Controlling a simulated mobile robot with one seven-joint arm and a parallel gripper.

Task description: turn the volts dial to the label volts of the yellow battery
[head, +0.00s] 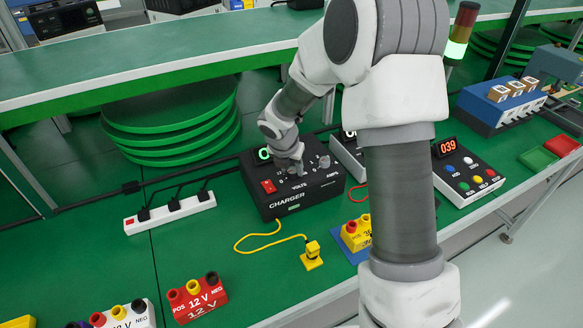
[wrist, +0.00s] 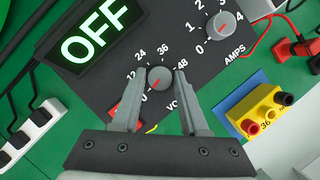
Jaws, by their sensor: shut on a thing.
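The black charger (head: 318,192) stands on the green bench. Its grey volts dial (wrist: 159,78) has labels 12, 24, 36 and 48 showing around it.
The amps dial (wrist: 221,25) sits close to the right of the volts dial. The charger's display (wrist: 95,30) reads OFF. A yellow plug (head: 312,257) with its cable, a power strip (head: 170,214) and a red 12 V battery (head: 197,299) lie around the charger.

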